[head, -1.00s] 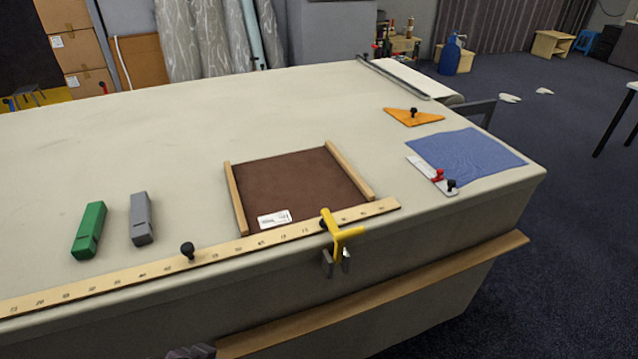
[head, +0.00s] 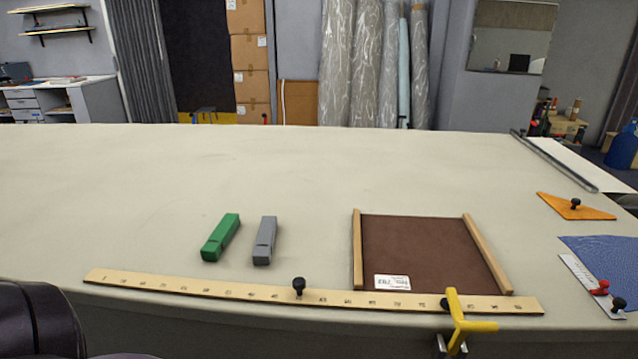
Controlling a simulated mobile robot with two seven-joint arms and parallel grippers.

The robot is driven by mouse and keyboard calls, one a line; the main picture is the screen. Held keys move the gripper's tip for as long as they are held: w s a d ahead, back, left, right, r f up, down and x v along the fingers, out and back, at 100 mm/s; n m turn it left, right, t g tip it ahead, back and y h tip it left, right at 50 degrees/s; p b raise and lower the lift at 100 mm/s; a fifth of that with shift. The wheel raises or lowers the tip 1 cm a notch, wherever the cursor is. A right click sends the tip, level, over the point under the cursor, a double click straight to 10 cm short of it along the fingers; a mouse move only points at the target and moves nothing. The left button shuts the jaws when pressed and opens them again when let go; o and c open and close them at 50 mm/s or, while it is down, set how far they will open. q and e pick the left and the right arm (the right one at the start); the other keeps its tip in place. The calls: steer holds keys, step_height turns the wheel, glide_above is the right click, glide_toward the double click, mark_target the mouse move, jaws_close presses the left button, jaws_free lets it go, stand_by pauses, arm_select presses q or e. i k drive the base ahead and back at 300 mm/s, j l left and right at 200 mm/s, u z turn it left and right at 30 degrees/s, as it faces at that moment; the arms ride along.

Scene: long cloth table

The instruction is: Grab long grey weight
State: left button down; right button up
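The long grey weight (head: 265,240) is a narrow grey block lying on the cloth table, left of the middle. Its long side points away from me, and its near end has a stepped face. A green block (head: 221,238) of similar shape lies just to its left, with a small gap between them. Nothing covers or touches the grey weight. Neither of my grippers shows in the head view.
A wooden ruler (head: 220,290) with a black knob (head: 299,287) lies along the front edge, nearer than the blocks. A brown board with wooden rails (head: 420,252) lies to the right. A yellow clamp (head: 459,322) grips the edge. A dark rounded shape (head: 40,318) fills the lower left.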

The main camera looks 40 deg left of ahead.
mark_target(261, 255)
steer(key=u, duration=1.7)
